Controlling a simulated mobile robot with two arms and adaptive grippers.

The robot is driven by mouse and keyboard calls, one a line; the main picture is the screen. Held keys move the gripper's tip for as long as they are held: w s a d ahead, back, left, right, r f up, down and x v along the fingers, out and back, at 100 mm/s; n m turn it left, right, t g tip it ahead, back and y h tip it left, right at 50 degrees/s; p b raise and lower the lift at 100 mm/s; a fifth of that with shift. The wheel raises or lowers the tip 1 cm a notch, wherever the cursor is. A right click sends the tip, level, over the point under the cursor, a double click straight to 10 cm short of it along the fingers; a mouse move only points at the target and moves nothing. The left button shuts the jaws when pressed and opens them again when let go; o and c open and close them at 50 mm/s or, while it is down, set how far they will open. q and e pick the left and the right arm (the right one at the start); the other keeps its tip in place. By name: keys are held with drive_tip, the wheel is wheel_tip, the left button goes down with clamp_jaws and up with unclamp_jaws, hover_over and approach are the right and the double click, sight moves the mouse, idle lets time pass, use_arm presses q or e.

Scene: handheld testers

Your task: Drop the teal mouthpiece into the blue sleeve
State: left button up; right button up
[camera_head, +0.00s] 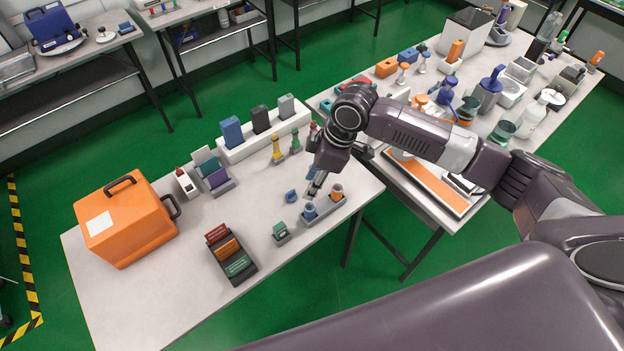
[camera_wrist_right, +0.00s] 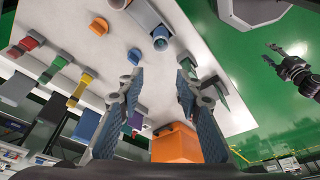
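The blue sleeve (camera_head: 310,211) stands upright in a grey holder (camera_head: 323,211) near the table's front edge; it also shows in the right wrist view (camera_wrist_right: 160,38). My right gripper (camera_head: 315,187) hangs just behind the holder. In the right wrist view its fingers (camera_wrist_right: 158,88) are spread with nothing between them. I cannot clearly pick out a teal mouthpiece. A green-teal piece (camera_head: 280,227) sits on a small grey stand left of the holder. A loose blue piece (camera_head: 291,196) lies near the gripper. My left gripper (camera_wrist_right: 278,54) is away over the floor, fingers apart.
A dark tray (camera_head: 235,268) of coloured blocks and an orange case (camera_head: 125,222) stand left. Behind are yellow (camera_head: 276,150) and green (camera_head: 295,142) pieces and a white rack (camera_head: 262,137). The front-left table top is clear.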

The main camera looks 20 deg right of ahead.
drive_tip(key=shift+f, duration=0.15)
drive_tip(key=s+a+f+m+t+y, duration=0.1)
drive_tip(key=s+a+f+m, duration=0.15)
drive_tip(key=s+a, duration=0.7)
drive_tip(key=s+d+f+m+t+h, duration=0.15)
drive_tip(key=s+d+m+h, duration=0.25)
drive_tip(key=s+d+m, duration=0.8)
drive_tip(key=s+d+f+n+g+b, duration=0.1)
drive_tip(key=s+f+n, duration=0.1)
drive_tip(key=f, duration=1.2)
drive_tip(key=s+d+f+n+g+b, duration=0.1)
drive_tip(key=s+f+n+b, duration=0.1)
drive_tip(key=f, duration=1.2)
drive_tip(key=s+d+f+b, duration=0.1)
drive_tip(key=s+f, duration=0.7)
drive_tip(key=f, duration=0.1)
drive_tip(key=s+d+f, duration=0.2)
drive_tip(key=s+f, duration=0.7)
drive_tip(key=f, duration=0.1)
drive_tip(key=shift+d+f+g+b, duration=0.25)
drive_tip(key=shift+f+g+b, duration=0.05)
drive_tip(key=shift+g+b, duration=0.15)
